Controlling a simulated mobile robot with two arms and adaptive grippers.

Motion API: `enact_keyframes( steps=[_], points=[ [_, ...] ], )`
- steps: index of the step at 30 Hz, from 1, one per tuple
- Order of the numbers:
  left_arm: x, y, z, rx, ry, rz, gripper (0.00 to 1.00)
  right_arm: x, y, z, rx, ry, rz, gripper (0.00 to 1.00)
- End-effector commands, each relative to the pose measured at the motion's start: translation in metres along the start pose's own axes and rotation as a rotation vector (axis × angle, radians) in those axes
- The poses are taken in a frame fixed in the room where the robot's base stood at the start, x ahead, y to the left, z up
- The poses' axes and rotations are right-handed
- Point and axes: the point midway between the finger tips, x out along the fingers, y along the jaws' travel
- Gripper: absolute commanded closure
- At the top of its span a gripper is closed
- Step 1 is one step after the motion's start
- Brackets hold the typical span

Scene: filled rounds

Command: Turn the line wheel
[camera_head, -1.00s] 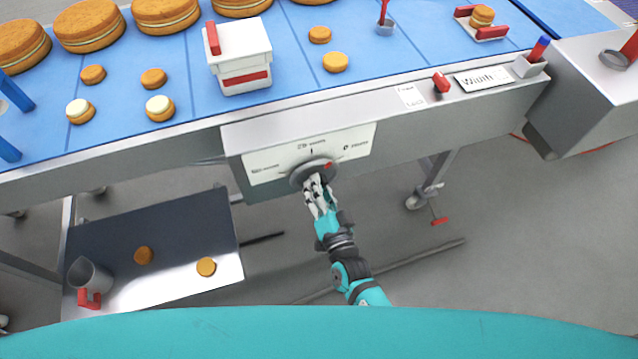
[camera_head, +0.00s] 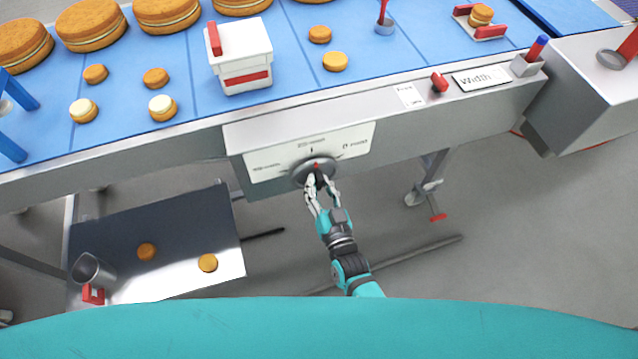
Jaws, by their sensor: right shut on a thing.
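The line wheel (camera_head: 301,174) is a dark grey round dial with a red mark. It sits on a white labelled panel (camera_head: 264,171) on the front side of the conveyor. The red mark is near the wheel's middle, roughly below the small tick at the panel's top centre. My right gripper (camera_head: 318,183) reaches up from below and is shut on the wheel, its fingers on either side of the lower part. The fingers hide some of the wheel's lower edge. My left gripper is not in view.
The blue conveyor belt (camera_head: 285,100) carries filled rounds and a white box with red parts (camera_head: 240,58). A red knob (camera_head: 439,82) and a "Width" label (camera_head: 481,79) are on the rail at right. A low tray (camera_head: 180,225) with a metal cup (camera_head: 92,270) is at lower left.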

Motion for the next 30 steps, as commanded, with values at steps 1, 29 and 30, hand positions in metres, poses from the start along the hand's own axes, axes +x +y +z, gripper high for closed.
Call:
enact_keyframes(
  steps=[1, 29, 30],
  points=[
    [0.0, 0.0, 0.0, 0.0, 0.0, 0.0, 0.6, -0.001, 0.0, 0.001, -0.002, -0.003, 0.001, 1.0],
    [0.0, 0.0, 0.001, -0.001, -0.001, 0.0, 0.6, -0.021, 0.001, 0.001, -0.002, -0.003, 0.001, 0.56],
    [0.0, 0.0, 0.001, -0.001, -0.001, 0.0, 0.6, -0.029, 0.001, 0.002, -0.001, -0.004, 0.001, 0.56]
  ],
)
